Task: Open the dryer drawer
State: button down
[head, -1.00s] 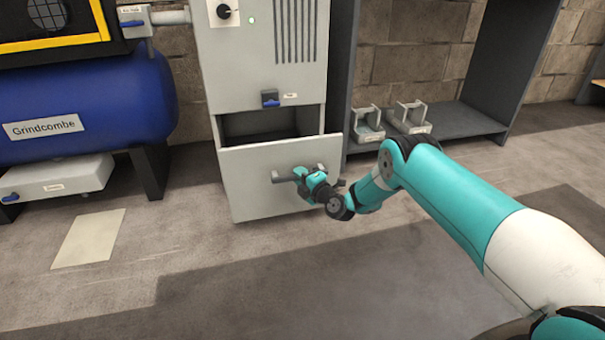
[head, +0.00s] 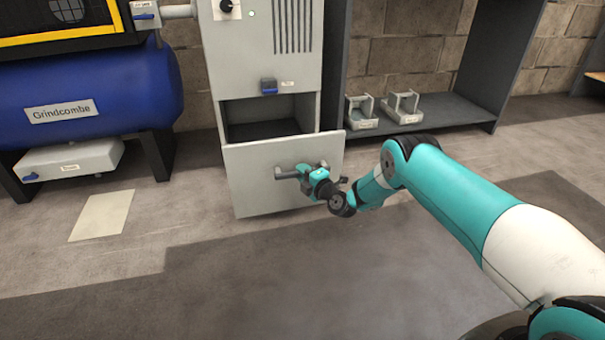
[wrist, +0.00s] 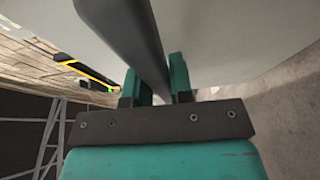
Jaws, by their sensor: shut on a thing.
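The dryer (head: 262,55) is a tall grey cabinet in the head view. Its drawer (head: 255,195) stands pulled out at the bottom, with a dark open space showing behind the front panel. A dark grey bar handle (head: 285,175) runs across the drawer front. My gripper (head: 304,172) is shut on this handle, near its middle. In the wrist view, the teal fingers of my gripper (wrist: 157,88) sit on both sides of the handle bar (wrist: 128,35). The drawer's inside is only partly visible.
A blue tank (head: 90,95) on dark legs stands left of the dryer. A dark shelf unit (head: 430,112) with two grey brackets (head: 402,108) stands to the right. A pale sheet (head: 102,215) lies on the floor. The floor in front of the drawer is clear.

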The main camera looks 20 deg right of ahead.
jog(key=c, duration=1)
grip_release()
jog(key=shift+a, duration=0.25)
jog(key=shift+d, duration=0.15)
jog(key=p+v, duration=1.6)
jog(key=v, duration=0.1)
jog(key=shift+s+p, duration=0.25)
jog(key=shift+p, duration=0.1)
jog(key=shift+d+f, duration=0.1)
jog(key=shift+d, duration=0.05)
